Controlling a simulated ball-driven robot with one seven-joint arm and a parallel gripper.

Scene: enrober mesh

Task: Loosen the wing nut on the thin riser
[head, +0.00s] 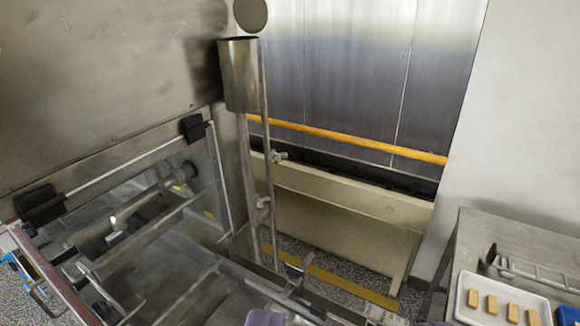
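A thin upright metal riser (268,180) stands near the middle of the head view, beside a wider metal post. A small metal wing-shaped fitting (279,156) sticks out to the right of the thin riser about midway up; it looks like a wing nut. A second small metal fitting (263,202) sits lower, between the riser and the post. Whether either is tight or loose cannot be told at this size. No gripper can be clearly made out, and nothing touches the riser fittings.
A wide metal cylinder (240,75) tops the post. A glazed, hinged cover (150,190) and metal bars lie left. A beige trough (335,190) stands behind, below an orange rail (345,139). A white tray (465,302) of tan bars is at right. Unclear purple shapes (265,317) cross the bottom edge.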

